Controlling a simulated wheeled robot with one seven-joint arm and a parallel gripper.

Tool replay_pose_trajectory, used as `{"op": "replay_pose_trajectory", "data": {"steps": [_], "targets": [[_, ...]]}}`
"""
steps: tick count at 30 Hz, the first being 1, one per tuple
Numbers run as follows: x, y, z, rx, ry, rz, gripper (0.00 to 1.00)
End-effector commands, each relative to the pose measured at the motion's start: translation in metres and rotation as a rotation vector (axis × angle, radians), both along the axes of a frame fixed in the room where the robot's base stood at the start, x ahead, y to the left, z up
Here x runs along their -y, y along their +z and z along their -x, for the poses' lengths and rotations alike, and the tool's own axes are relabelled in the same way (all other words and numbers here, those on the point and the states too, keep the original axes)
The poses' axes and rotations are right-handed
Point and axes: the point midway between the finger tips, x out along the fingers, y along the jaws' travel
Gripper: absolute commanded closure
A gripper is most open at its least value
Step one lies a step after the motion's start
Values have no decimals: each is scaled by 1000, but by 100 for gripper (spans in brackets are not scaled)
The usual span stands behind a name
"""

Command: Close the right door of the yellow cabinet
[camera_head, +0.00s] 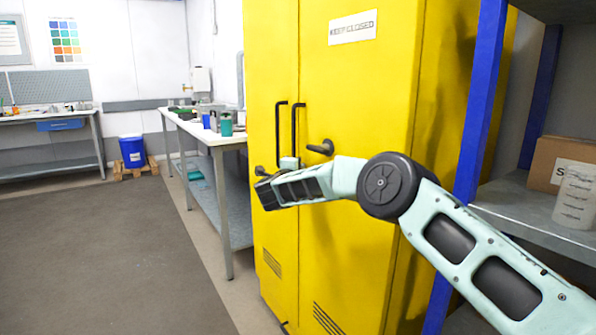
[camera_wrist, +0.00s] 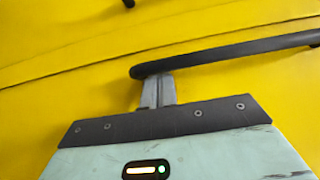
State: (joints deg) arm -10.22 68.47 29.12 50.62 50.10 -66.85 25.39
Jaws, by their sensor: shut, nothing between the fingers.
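The yellow cabinet (camera_head: 360,230) stands in the middle of the head view. Its right door (camera_head: 350,90) bears a "KEEP CLOSED" sign and looks flush, or nearly so, with the narrower-looking left door (camera_head: 268,80). Two upright black bar handles flank the seam; the right door's handle (camera_head: 295,125) has a black lever beside it (camera_head: 321,148). In the wrist view, my gripper (camera_wrist: 155,80) is shut and empty, its fingertips at the end of a black bar handle (camera_wrist: 225,53) against yellow panel. I cannot tell whether they touch. In the head view, my arm hides part of the right door's lower area.
A blue-posted shelf (camera_head: 485,100) with a cardboard box (camera_head: 562,165) stands close on the right. A workbench (camera_head: 220,140) is behind on the left, with a blue bin (camera_head: 132,150) farther off. The floor (camera_head: 95,255) at left is clear.

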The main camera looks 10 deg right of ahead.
Motion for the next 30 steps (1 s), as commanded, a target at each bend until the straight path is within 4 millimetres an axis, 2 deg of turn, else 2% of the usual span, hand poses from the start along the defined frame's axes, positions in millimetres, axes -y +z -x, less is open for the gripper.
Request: {"op": "replay_pose_trajectory", "data": {"steps": [1, 9, 14, 17, 30], "targets": [[13, 2, -2, 6, -19, 4, 100], [13, 3, -1, 6, -21, 5, 100], [4, 3, 11, 5, -20, 5, 100], [-6, 3, 25, 5, -15, 6, 100], [-66, 1, 112, 1, 0, 3, 100]]}}
